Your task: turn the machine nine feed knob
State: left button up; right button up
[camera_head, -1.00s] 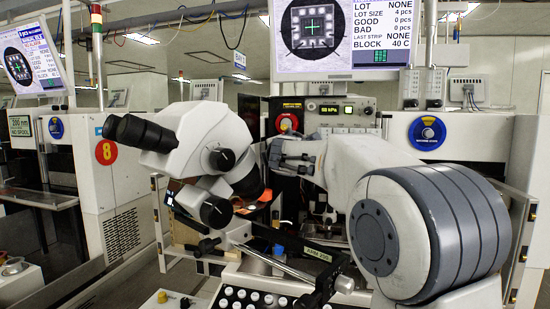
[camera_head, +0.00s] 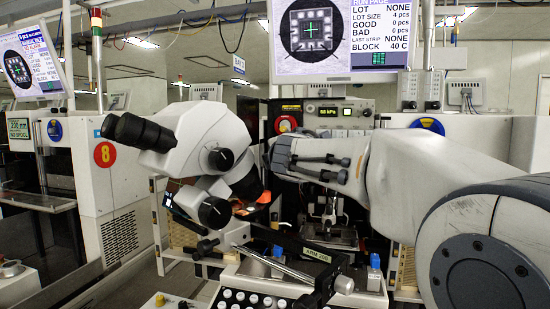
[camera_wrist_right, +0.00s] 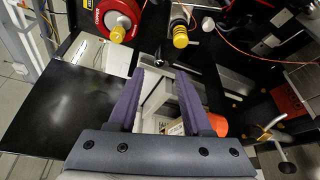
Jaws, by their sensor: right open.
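A red round knob (camera_head: 286,124) sits on the upper front panel of the machine ahead, left of a lit green readout. My right gripper (camera_head: 315,167) is in front of this panel, below and right of the red knob. In the right wrist view its two dark fingers (camera_wrist_right: 158,100) are apart, with nothing between them. My left gripper is not in view.
A microscope (camera_head: 185,150) stands close on the left of the machine. A blue knob (camera_head: 427,126) is partly hidden behind my right arm. A yellow-ended knob (camera_wrist_right: 180,38) sits right of the red dial. A dark flat surface (camera_wrist_right: 65,105) lies left of my fingers.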

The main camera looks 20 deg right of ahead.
jog(key=v, duration=0.2)
jog(key=shift+s, duration=0.4)
jog(key=shift+r, duration=0.1)
dwell(0.6)
